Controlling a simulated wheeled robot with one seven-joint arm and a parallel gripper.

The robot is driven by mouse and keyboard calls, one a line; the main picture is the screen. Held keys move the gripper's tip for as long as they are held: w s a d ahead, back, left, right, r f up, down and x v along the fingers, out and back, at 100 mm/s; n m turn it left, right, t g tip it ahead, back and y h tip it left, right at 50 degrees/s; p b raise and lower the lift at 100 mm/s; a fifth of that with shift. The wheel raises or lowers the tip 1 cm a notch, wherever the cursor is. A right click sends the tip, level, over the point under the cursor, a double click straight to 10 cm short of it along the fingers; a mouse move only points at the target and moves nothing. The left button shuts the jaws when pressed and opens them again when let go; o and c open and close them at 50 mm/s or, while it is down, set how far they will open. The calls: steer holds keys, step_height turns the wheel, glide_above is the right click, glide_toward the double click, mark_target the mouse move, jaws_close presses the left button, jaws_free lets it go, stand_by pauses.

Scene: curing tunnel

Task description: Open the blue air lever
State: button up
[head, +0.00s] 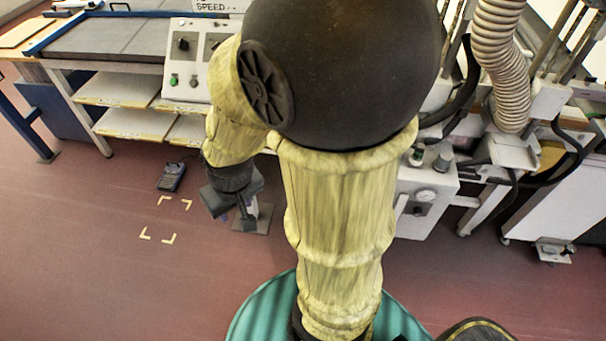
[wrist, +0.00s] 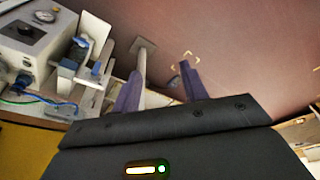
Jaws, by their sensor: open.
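Small blue parts (wrist: 97,68) show on a pale valve-like fitting (wrist: 68,72) at the left of the wrist view, beside a control box; one of them may be the air lever, but its position is hard to tell. My gripper (wrist: 158,86) is open and empty in the wrist view, its two purplish fingers apart, to the right of the fitting and not touching it. In the head view my gripper (head: 232,203) hangs left of centre, pointing down above the floor. My arm hides much of the fitting's area there.
A control panel (head: 198,60) and a shelved bench (head: 115,90) stand at the back left.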

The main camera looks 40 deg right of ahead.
steer(key=w+d+f+m+t+h+b, duration=0.1)
steer(key=w+d+f+m+b, duration=0.1)
steer(key=w+f+b, duration=0.35)
steer(key=w+d+f+m+t+h+b, duration=0.1)
steer(key=w+d+f+m+t+b, duration=0.15)
steer(key=f, duration=0.55)
steer(key=w+d+f+m+t+h+b, duration=0.1)
steer(key=w+d+f+m+b, duration=0.15)
steer(key=f, duration=0.35)
steer(key=s+d+f+m+t+h+b, duration=0.1)
steer(key=d+f+t+h+b, duration=0.3)
steer(key=d+f+h+b, duration=0.6)
steer(key=d+f+m+b, duration=0.1)
steer(key=d+f+b, duration=0.2)
steer(key=f, duration=0.2)
steer(key=shift+s+d+m+t+h+b, duration=0.2)
steer(key=shift+s+m+t+h+b, duration=0.1)
steer(key=shift+s+m+t+b, duration=0.1)
steer(key=shift+w+f+b, duration=0.1)
steer(key=shift+f+b, duration=0.15)
steer(key=shift+b, duration=0.05)
